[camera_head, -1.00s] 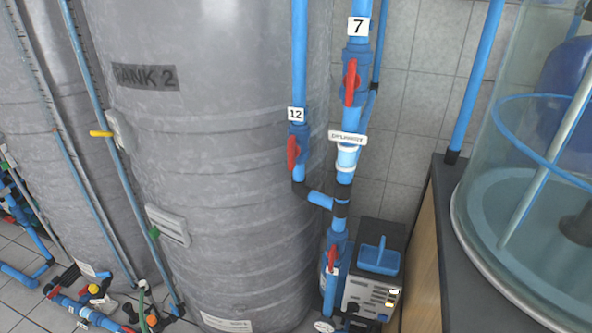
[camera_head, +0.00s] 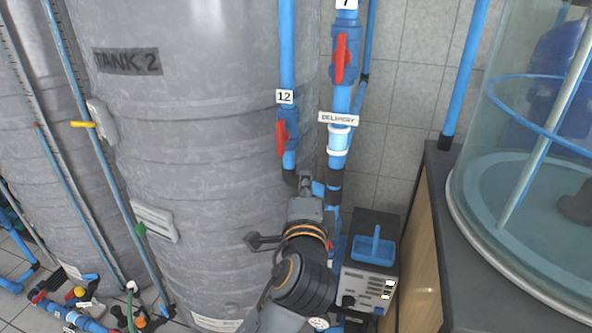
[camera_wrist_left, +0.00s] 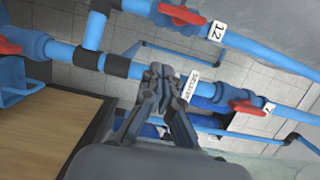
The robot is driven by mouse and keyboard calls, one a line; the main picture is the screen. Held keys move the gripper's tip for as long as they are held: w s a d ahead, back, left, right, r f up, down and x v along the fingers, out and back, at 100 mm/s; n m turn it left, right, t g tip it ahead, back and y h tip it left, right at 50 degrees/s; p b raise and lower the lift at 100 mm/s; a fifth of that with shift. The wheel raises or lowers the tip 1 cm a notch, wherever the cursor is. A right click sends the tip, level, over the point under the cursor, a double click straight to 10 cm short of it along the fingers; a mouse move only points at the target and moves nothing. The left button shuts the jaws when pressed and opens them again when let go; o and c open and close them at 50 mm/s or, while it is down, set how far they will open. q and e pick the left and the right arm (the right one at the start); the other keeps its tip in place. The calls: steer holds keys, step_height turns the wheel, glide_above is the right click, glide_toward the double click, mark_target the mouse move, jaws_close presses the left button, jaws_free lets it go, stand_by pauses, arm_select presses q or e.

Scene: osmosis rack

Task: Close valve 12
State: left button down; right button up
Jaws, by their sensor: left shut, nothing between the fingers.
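Valve 12 (camera_head: 287,130) is a blue valve body on a vertical blue pipe in front of the grey tank. Its red handle (camera_head: 282,138) lies along the pipe, and a white "12" tag (camera_head: 285,97) sits just above. In the left wrist view the red handle (camera_wrist_left: 182,13) shows at the top, beside the "12" tag. My left gripper (camera_head: 305,178) is just below valve 12, near the pipe's lower black joint, apart from the handle. In the wrist view its fingertips (camera_wrist_left: 160,72) are together and empty. My right gripper is not in view.
Valve 7 (camera_head: 344,54) with a red handle stands on the neighbouring pipe at right, above a "DELIVERY" tag (camera_head: 339,118). A grey box (camera_head: 368,262) is low at right. The grey tank (camera_head: 200,130) is close behind; a dark counter (camera_head: 437,190) stands at right.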

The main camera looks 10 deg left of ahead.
mark_target(281, 138)
arm_select(q)
steer(key=w+a+p, duration=0.3)
steer(key=w+a, duration=0.3)
steer(key=w, duration=0.3)
steer(key=shift+w, duration=0.2)
steer(key=shift+d+f, duration=0.1)
steer(key=shift+f, duration=0.05)
